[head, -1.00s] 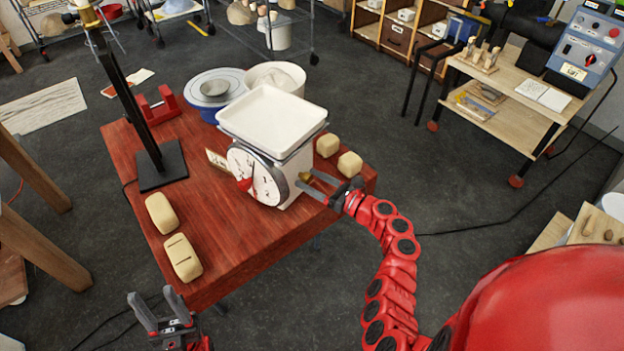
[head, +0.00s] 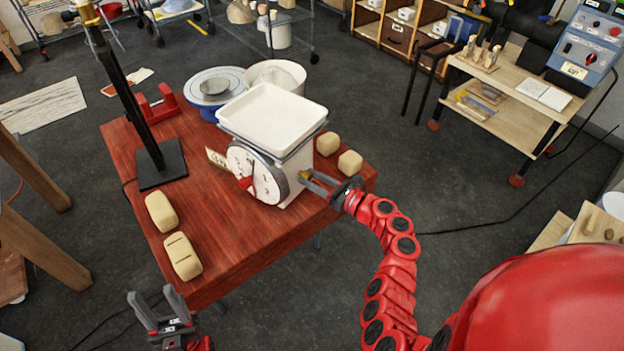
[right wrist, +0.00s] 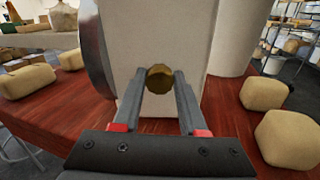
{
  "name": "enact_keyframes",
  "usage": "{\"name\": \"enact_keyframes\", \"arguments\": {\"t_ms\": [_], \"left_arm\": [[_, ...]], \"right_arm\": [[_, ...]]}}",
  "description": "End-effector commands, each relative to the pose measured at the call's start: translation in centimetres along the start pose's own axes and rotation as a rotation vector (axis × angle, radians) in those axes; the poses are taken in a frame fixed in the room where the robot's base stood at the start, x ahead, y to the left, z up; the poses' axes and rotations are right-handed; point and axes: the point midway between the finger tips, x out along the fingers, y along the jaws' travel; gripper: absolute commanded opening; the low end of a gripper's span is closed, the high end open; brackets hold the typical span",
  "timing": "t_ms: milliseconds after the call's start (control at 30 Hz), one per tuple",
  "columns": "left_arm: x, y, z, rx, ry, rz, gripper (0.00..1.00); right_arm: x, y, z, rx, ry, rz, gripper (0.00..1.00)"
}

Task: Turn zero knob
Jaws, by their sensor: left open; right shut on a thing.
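A white scale (head: 288,170) with a round dial (head: 256,178) and a red pointer (head: 244,183) stands on the red-brown table. Its brass zero knob (head: 304,175) sticks out of the side facing my right arm. In the right wrist view the knob (right wrist: 160,78) sits between the fingertips. My right gripper (head: 309,180) is shut on the knob; it also shows in the right wrist view (right wrist: 162,88). My left gripper (head: 153,299) is open and empty, low in front of the table's near left corner.
A white tray (head: 272,118) tops the scale. Pale blocks lie on the table at the front left (head: 182,257) and right of the scale (head: 350,163).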

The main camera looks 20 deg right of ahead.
Motion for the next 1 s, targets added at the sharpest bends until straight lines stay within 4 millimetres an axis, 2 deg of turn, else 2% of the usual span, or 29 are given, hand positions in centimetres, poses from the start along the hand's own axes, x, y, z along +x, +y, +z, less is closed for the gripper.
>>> {"name": "enact_keyframes", "arguments": {"t_ms": [467, 1000], "left_arm": [[-3.5, 0.2, 0.6, 0.000, 0.000, 0.000, 0.50], [-9.2, 0.5, 1.6, 0.000, 0.000, 0.000, 0.50]], "right_arm": [[0.0, 0.1, -0.4, -0.377, 0.009, -0.001, 0.00], [0.0, 0.1, -0.6, -0.892, 0.024, -0.005, 0.00]]}}
